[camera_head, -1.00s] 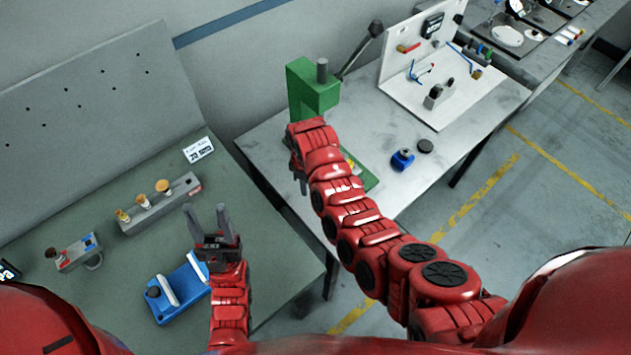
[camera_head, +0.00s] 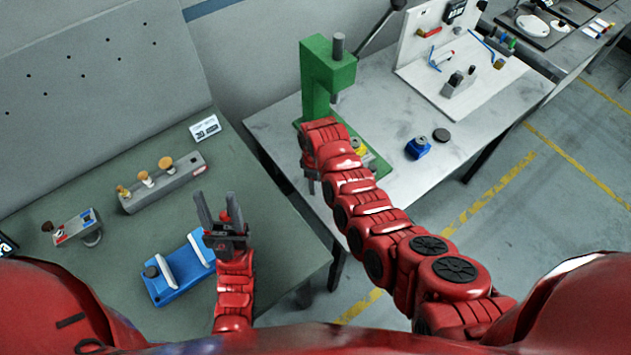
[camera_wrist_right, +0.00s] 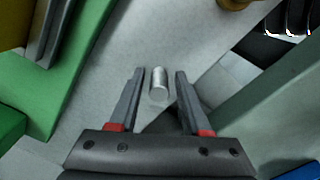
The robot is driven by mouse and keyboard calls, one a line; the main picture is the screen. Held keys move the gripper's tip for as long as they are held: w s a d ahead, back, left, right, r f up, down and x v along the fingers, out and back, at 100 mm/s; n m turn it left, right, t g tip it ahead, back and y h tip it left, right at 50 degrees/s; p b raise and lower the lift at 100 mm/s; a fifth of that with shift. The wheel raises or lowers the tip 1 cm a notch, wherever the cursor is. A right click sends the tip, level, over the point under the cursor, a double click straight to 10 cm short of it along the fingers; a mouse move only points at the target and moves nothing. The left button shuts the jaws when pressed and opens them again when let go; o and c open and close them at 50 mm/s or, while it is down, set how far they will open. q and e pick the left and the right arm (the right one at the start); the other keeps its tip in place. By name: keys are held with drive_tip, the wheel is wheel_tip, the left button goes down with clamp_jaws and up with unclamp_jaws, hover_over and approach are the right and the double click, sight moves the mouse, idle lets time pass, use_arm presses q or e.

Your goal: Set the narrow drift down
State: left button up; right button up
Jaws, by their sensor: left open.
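A short silver cylinder (camera_wrist_right: 159,86), perhaps the narrow drift, shows between the fingers of my right gripper (camera_wrist_right: 160,80) in the right wrist view. Gaps show on both sides of it, so the fingers look open around it and not touching. I cannot tell what it rests on. In the head view my right gripper (camera_head: 308,182) is at the edge of the pale table, beside the green press (camera_head: 318,85); its fingers are mostly hidden by the arm. My left gripper (camera_head: 220,208) is open above the green bench, at the right of the blue fixture (camera_head: 180,272). A small red thing shows between its fingers.
A grey block (camera_head: 165,190) holds knobbed tools on the green bench (camera_head: 280,235), near a white label (camera_head: 205,127). A small blue block (camera_head: 417,148) and dark disc (camera_head: 441,135) lie on the pale table (camera_head: 410,100). A gap separates the tables.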

drive_tip(key=shift+o, duration=0.3)
drive_tip(key=shift+r, duration=0.25)
wheel_tip(320, 180, up, 5)
drive_tip(key=shift+w+r+b, duration=0.15)
drive_tip(key=shift+b, duration=1)
wheel_tip(320, 180, up, 6)
drive_tip(key=shift+f+p, duration=0.25)
drive_tip(key=shift+p, duration=0.85)
drive_tip(key=shift+r, duration=0.55)
drive_tip(key=shift+s+f, duration=0.1)
drive_tip(key=shift+s, duration=0.1)
